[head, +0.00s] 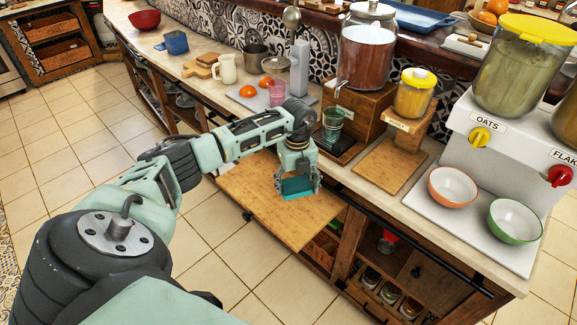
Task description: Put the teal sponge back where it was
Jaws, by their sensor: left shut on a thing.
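The teal sponge (296,188) is held in my left gripper (298,184), which points down with its fingers shut on it. Gripper and sponge are over the wooden pull-out board (260,210) that juts from the counter front. I cannot tell whether the sponge touches the board. My right gripper is not in view.
A drink dispenser (366,55) stands behind, with a green glass (332,124) below its tap. An orange bowl (452,187) and a green bowl (514,220) sit under the cereal dispensers at right. The board's front part is bare.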

